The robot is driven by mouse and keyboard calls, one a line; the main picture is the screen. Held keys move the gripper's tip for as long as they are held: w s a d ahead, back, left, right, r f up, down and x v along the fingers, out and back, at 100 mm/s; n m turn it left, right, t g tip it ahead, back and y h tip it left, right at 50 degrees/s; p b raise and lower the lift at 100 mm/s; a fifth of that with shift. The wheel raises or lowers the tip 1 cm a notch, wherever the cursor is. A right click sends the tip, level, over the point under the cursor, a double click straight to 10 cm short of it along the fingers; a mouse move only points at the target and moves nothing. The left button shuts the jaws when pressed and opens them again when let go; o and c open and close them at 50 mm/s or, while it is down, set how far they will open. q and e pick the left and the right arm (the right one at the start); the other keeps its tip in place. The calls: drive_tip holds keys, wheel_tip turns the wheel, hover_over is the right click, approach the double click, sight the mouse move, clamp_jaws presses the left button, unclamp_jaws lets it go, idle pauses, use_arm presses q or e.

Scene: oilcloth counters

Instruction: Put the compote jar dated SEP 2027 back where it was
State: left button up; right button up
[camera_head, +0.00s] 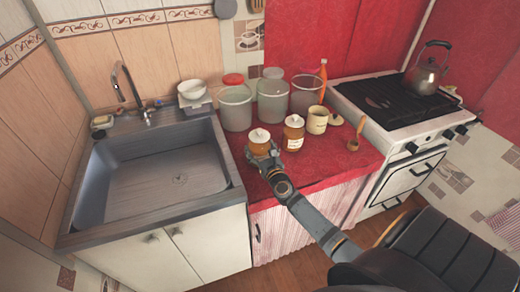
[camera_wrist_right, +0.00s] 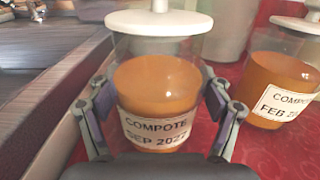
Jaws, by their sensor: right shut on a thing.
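The compote jar labelled SEP 2027 (camera_wrist_right: 155,90) has orange contents and a white lid with a knob. In the head view this jar (camera_head: 259,142) is at the left front part of the red counter, near the sink. My right gripper (camera_head: 262,160) is shut on it, with one finger on each side in the wrist view (camera_wrist_right: 158,110). The jar is upright; I cannot tell whether its base touches the counter. A second compote jar (camera_head: 293,133) stands just to its right. Its label in the wrist view (camera_wrist_right: 280,95) starts with FEB. My left gripper is not in view.
Several large glass jars (camera_head: 236,108) stand behind the compote jars. A cream canister (camera_head: 317,120) and a small brown ladle-like item (camera_head: 354,141) are to the right. The steel sink (camera_head: 80,215) borders the left, the stove (camera_head: 395,130) the right. The red counter's front (camera_head: 330,170) is clear.

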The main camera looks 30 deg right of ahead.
drive_tip(key=shift+f, duration=0.1)
drive_tip(key=o, duration=1.8)
drive_tip(key=shift+r, duration=0.3)
drive_tip(key=b+v, duration=0.1)
drive_tip(key=v, duration=1.1)
drive_tip(key=shift+f, duration=0.1)
